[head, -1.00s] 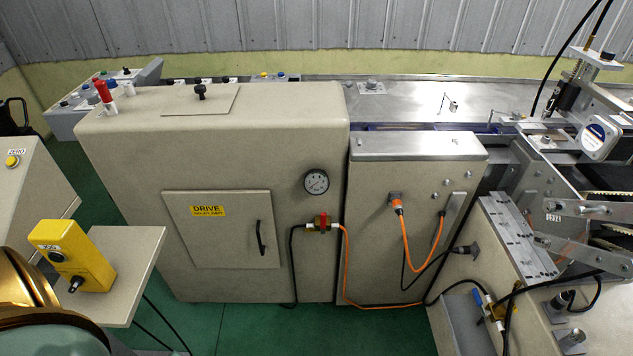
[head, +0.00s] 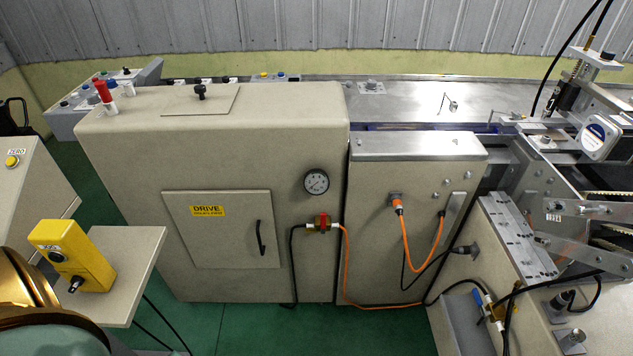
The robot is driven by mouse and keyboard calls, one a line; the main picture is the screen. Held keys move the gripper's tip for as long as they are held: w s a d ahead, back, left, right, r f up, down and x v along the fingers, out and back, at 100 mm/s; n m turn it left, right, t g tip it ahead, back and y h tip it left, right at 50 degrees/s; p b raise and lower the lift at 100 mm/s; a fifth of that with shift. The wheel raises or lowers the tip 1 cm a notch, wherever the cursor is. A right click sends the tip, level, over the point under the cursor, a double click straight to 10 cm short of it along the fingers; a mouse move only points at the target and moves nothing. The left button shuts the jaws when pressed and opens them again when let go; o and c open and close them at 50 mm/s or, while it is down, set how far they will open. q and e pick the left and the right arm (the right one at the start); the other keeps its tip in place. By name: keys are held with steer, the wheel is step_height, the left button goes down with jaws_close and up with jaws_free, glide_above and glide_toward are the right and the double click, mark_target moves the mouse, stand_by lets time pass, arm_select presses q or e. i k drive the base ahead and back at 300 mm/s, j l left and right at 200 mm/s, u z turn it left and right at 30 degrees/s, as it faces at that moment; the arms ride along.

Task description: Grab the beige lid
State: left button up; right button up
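The beige lid (head: 200,101) is a flat, thin plate lying on top of the large beige machine cabinet (head: 130,160) in the head view. A black knob (head: 200,92) stands up from its middle. The lid appears to lie flat, and nothing covers it.
Red and white posts (head: 103,91) stand left of the lid. A lower cabinet with a steel top (head: 420,146) adjoins on the right. A yellow control box (head: 72,256) sits on a beige shelf (head: 135,262) at the lower left. Green floor (head: 240,325) shows in front.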

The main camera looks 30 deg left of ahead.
mark_target(199, 100)
steer(key=u, duration=1.6)
steer(key=i+l, duration=0.05)
